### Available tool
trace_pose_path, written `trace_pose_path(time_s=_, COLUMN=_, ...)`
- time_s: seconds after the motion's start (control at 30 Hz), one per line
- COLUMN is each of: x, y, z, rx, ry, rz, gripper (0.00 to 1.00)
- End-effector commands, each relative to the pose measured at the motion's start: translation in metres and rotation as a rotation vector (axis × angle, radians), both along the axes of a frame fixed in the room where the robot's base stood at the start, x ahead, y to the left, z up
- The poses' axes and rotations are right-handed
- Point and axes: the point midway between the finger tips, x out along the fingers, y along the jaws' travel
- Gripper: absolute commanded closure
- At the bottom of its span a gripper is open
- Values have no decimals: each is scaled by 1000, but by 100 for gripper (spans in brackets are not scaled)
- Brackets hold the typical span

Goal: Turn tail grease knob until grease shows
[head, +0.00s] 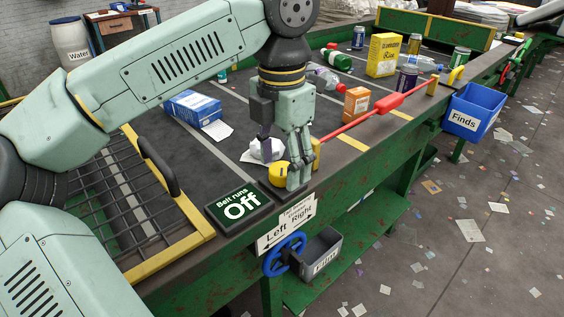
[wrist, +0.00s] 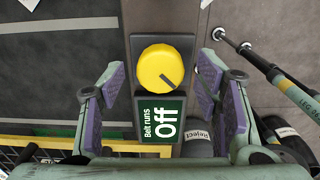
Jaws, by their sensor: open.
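A round yellow knob (wrist: 162,67) with a dark pointer line toward its lower right sits on a dark plate. A green display (wrist: 160,118) beside it reads "Belt runs Off". The knob also shows in the head view (head: 279,175), partly hidden by my gripper (head: 297,183). In the wrist view my gripper (wrist: 158,82) is open, its purple-padded fingers apart on either side of the knob and display. Whether they touch the knob I cannot tell. No label naming grease is readable, and I see no grease.
A blue handwheel (head: 285,254) sits below a "Left Right" sign (head: 287,226), beside a grey box (head: 318,253). A red bar (head: 375,110) runs along the belt edge. A yellow-framed mesh guard (head: 192,243) stands left. Packages and bottles lie on the belt.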

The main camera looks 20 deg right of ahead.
Motion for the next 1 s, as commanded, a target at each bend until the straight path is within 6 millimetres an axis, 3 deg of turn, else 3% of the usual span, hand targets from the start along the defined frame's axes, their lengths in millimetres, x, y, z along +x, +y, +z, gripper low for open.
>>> trace_pose_path(time_s=0.5, x=0, y=0, z=99, rx=0, ry=-2, rz=2, gripper=42)
trace_pose_path(time_s=0.7, x=0, y=0, z=112, rx=0, ry=0, rz=1, gripper=42)
trace_pose_path(time_s=1.0, x=0, y=0, z=113, rx=-1, ry=1, rz=0, gripper=43)
